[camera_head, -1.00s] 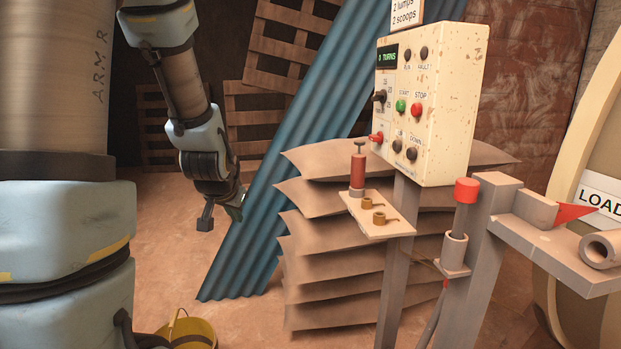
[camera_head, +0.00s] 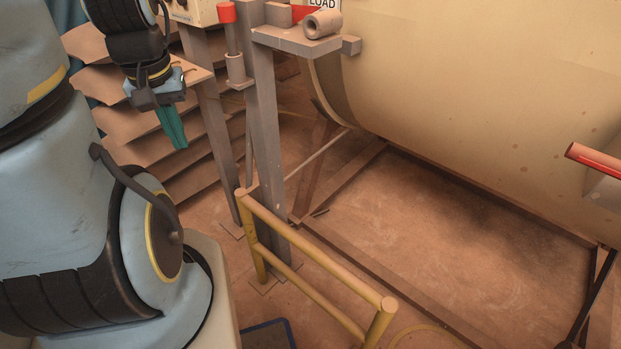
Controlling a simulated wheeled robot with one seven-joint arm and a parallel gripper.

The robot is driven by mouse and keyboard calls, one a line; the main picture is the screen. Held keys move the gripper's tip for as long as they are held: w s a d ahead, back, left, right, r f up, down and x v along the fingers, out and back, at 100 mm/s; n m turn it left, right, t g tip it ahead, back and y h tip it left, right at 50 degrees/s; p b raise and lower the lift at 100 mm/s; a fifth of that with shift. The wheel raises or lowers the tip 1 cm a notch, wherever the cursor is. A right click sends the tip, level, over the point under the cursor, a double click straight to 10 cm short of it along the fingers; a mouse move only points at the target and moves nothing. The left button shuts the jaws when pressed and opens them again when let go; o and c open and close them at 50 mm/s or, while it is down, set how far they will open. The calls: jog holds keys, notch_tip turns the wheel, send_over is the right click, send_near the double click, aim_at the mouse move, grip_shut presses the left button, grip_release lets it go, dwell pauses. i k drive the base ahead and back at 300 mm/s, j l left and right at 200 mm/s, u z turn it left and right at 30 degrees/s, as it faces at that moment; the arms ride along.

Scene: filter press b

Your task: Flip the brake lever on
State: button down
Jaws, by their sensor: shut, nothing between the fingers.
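A lever-like part with a red knob (camera_head: 227,12) stands upright in a grey bracket (camera_head: 237,72) on the left side of the grey post (camera_head: 265,120). It looks like the brake lever, but no label on it can be read. My gripper (camera_head: 174,130) has teal fingers that are shut, empty and pointing down. It is left of the bracket and lower in the picture, apart from it.
A yellow rail (camera_head: 320,255) stands in the foreground. The large cream drum (camera_head: 470,80) fills the upper right, with a red-marked bar (camera_head: 600,162) at the right edge. Open floor (camera_head: 420,240) lies under the drum.

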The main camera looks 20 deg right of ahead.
aim_at(248, 138)
jog(key=z, duration=0.45)
jog(key=u, duration=1)
jog(key=j+u, duration=0.3)
jog(key=j, duration=0.15)
jog(key=j+u, duration=0.25)
jog(key=j, duration=0.15)
